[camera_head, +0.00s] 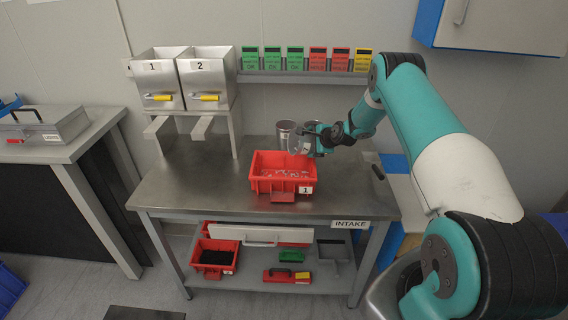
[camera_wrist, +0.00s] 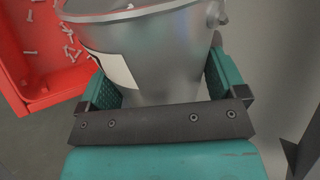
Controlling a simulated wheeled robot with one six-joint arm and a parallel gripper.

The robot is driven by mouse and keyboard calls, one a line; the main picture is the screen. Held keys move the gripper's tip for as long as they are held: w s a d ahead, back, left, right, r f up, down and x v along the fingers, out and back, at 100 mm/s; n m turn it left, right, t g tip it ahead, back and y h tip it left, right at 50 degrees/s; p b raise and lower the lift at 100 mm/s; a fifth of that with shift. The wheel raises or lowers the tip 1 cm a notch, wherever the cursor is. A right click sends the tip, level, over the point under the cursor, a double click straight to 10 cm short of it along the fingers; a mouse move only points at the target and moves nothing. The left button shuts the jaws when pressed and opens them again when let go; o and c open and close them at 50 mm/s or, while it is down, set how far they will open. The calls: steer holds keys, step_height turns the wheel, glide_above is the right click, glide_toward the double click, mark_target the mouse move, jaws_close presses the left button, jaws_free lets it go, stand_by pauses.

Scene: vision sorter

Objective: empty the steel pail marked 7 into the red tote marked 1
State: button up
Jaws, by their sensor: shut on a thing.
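The red tote (camera_head: 283,188) marked 1 stands on the steel table. Small pale screw-like pieces lie in it, also seen in the wrist view (camera_wrist: 40,101). My gripper (camera_head: 318,140) is shut on a steel pail (camera_head: 298,146), its teal fingers on either side of the pail's wall in the wrist view (camera_wrist: 155,55). The pail is held behind the tote's back right corner. A white label shows on its side, but its number cannot be read. I cannot tell what is inside the pail or how far it tilts.
Two steel hoppers marked 1 (camera_head: 158,68) and 2 (camera_head: 204,68) stand at the left. Green, red and yellow cards (camera_head: 295,58) line the wall rail. The table's left front is clear.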

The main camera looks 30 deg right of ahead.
mark_target(301, 137)
steer(key=shift+w+a+n+h, duration=0.3)
steer(key=shift+a+n+h, duration=0.1)
steer(key=shift+a+h, duration=0.3)
stand_by(0.4)
steer(key=shift+w+a+r+n+g+h, duration=0.15)
steer(key=shift+a+r+n+g+h, duration=0.35)
steer(key=shift+a+r+n+h, duration=0.55)
stand_by(1.8)
steer(key=shift+w+a+r+n+h+b, duration=0.15)
steer(key=shift+a+r+n+h+b, duration=0.25)
steer(key=shift+a+h+b, duration=0.5)
stand_by(1.1)
steer(key=shift+d+r, duration=0.15)
steer(key=shift+d, duration=0.1)
